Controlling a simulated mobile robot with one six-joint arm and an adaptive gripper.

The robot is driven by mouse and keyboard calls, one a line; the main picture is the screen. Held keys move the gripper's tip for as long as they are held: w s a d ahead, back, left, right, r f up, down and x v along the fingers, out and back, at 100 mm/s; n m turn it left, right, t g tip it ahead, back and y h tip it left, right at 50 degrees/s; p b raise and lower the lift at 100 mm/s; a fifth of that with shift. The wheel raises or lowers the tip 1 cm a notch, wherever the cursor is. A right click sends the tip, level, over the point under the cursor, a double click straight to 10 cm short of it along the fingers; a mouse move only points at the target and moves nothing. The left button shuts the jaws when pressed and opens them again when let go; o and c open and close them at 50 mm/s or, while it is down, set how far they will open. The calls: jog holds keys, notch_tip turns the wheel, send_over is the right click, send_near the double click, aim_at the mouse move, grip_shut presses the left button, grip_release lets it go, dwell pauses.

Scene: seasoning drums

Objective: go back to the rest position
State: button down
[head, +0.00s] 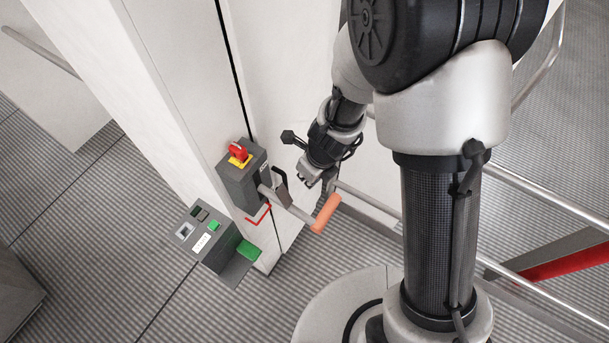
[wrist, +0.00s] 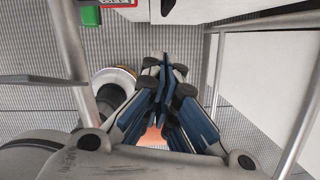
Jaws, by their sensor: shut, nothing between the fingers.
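My gripper (head: 316,182) hangs at the end of my bent arm, just above the orange-handled lever (head: 327,212) on the machine's white cabinet. In the wrist view my gripper (wrist: 165,72) has its blue-padded fingers together with nothing between them. A patch of the orange handle (wrist: 152,136) shows behind and below the fingers in that view. The gripper appears apart from the handle, though the exact gap is hard to tell.
A grey box with a red and yellow switch (head: 239,153) is on the cabinet's edge. A control box with green buttons (head: 214,238) is left of it. Metal rails (head: 540,190) run at the right. A red bar (head: 565,264) lies beyond.

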notch_tip(320, 180, up, 5)
jog(key=d+n+t+y+b, duration=0.1)
jog(key=d+n+b, duration=0.1)
jog(key=n+b, duration=0.6)
jog(key=s+d+n+t+h+b, duration=0.1)
jog(key=s+d+n+h+b, duration=0.2)
jog(key=s+d+n+b, duration=1.1)
jog(key=s+n, duration=0.1)
jog(key=n, duration=0.3)
jog(key=shift+s+r+t+b, duration=0.2)
jog(key=shift+s+t+b, duration=0.1)
jog(key=shift+t+b, duration=0.1)
